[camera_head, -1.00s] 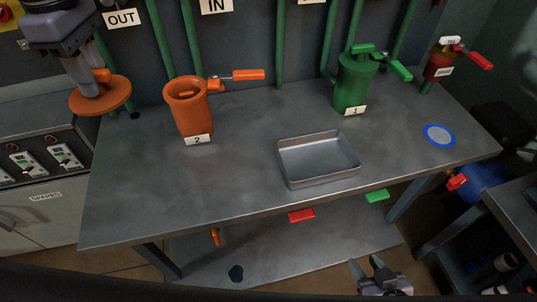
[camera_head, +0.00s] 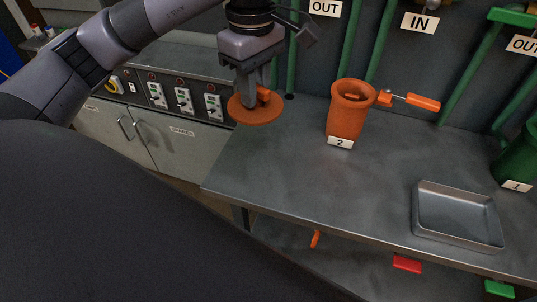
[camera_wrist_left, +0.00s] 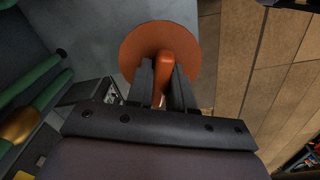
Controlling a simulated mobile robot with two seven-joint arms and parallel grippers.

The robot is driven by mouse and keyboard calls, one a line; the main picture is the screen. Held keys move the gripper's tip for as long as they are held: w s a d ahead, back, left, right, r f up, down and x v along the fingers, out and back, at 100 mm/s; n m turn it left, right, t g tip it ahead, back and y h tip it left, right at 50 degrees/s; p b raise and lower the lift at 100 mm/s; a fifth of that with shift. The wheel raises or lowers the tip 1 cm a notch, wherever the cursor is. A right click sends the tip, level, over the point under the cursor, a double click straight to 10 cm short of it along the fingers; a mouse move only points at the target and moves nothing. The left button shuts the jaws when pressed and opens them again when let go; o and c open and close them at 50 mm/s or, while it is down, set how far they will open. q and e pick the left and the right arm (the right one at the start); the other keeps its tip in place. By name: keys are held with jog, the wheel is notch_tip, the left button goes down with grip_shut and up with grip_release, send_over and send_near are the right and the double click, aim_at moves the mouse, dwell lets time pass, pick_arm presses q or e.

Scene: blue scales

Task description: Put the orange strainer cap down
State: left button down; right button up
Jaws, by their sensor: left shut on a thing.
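The orange strainer cap (camera_head: 252,112) is a flat round disc with a handle on top. My left gripper (camera_head: 257,97) is shut on that handle and holds the cap near the left end of the grey table (camera_head: 300,170). In the left wrist view the cap (camera_wrist_left: 190,45) shows beneath the fingers of the gripper (camera_wrist_left: 163,85), partly over the table edge and partly over the floor. I cannot tell whether it touches the table. The open orange strainer body (camera_head: 347,115), labelled 2, stands on the table to the right. My right gripper is not in view.
A grey metal tray (camera_head: 458,218) sits on the table at right. A green strainer (camera_head: 520,155), labelled 1, is cut off at the right edge. A control cabinet (camera_head: 165,130) stands left of the table. Green pipes rise behind. The table left of the tray is clear.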

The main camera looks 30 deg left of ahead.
aim_at(255, 113)
pick_arm(q)
notch_tip(255, 113, down, 17)
jog(key=shift+f+p, duration=0.15)
jog(key=shift+p, duration=0.2)
jog(key=shift+f, duration=0.15)
jog(key=c, duration=1)
grip_release()
notch_tip(255, 113, up, 12)
jog(key=shift+r+b, duration=0.15)
jog(key=shift+b, duration=0.25)
jog(key=shift+s, duration=0.1)
